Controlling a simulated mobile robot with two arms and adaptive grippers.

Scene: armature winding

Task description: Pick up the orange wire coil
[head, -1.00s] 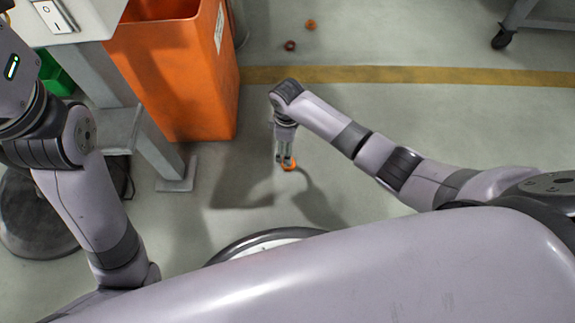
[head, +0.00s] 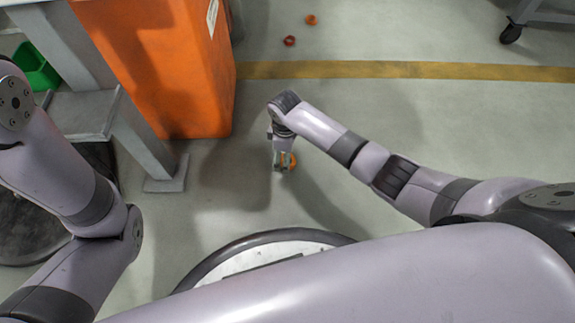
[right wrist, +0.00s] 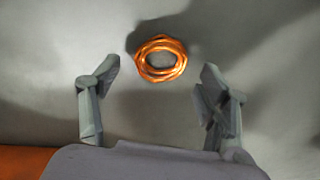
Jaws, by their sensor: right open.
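An orange wire coil (head: 291,160) lies on the grey floor, partly hidden behind my right gripper in the head view. In the right wrist view the coil (right wrist: 160,58) is a whole ring lying just beyond the fingertips, roughly centred between them. My right gripper (head: 284,167) points down at the coil. In the right wrist view its two fingers (right wrist: 160,80) are spread apart with nothing between them.
A tall orange bin (head: 165,70) stands left of the right gripper, beside a grey table leg (head: 140,135) with a foot plate. A red coil (head: 289,41) and another orange coil (head: 311,20) lie beyond the yellow floor line (head: 400,70). The floor around the right gripper is clear.

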